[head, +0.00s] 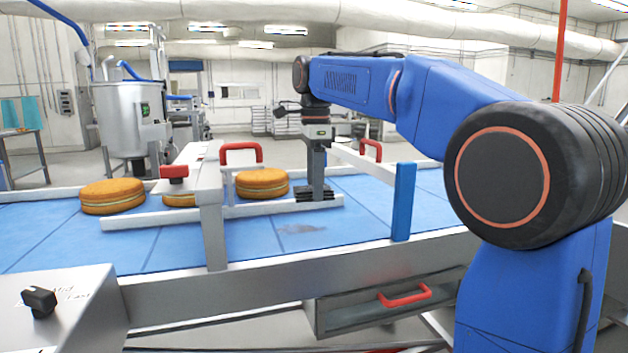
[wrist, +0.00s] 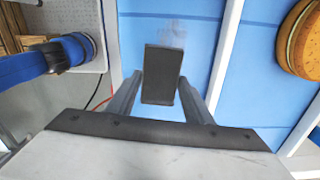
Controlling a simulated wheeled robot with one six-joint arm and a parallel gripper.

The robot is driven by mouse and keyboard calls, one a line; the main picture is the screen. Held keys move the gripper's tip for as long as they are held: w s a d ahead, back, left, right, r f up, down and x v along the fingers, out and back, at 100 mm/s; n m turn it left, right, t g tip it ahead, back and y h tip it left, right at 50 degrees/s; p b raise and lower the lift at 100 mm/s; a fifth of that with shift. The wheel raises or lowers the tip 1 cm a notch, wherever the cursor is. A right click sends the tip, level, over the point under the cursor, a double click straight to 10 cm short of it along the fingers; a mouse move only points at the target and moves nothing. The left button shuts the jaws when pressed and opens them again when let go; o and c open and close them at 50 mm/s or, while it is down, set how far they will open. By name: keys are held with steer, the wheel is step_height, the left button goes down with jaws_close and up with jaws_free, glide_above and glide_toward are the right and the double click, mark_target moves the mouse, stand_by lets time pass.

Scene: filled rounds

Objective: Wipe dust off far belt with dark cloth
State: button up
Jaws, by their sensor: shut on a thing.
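My gripper (head: 316,185) is shut on a dark cloth (head: 315,195), a dark grey pad held over the blue belt (head: 345,222). The cloth also shows between the two fingers in the wrist view (wrist: 162,72). A grey dust smudge (head: 301,229) lies on the belt, nearer the front than the cloth in the head view. In the wrist view, the faint smudge (wrist: 188,36) shows just past the cloth's upper end. I cannot tell whether the cloth touches the belt.
Orange-brown filled rounds sit on the belt: one at left (head: 112,196), one near the middle (head: 262,183), another partly hidden between. A white rail (head: 222,212) runs along the belt. A grey arch (head: 213,215) with a red handle and a blue post (head: 403,202) flank the smudge.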

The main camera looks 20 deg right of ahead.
steer(key=shift+s+f+n, duration=0.5)
steer(key=shift+n, duration=0.2)
glide_above(316, 232)
steer(key=shift+f, duration=2.95)
steer(key=shift+f, duration=0.95)
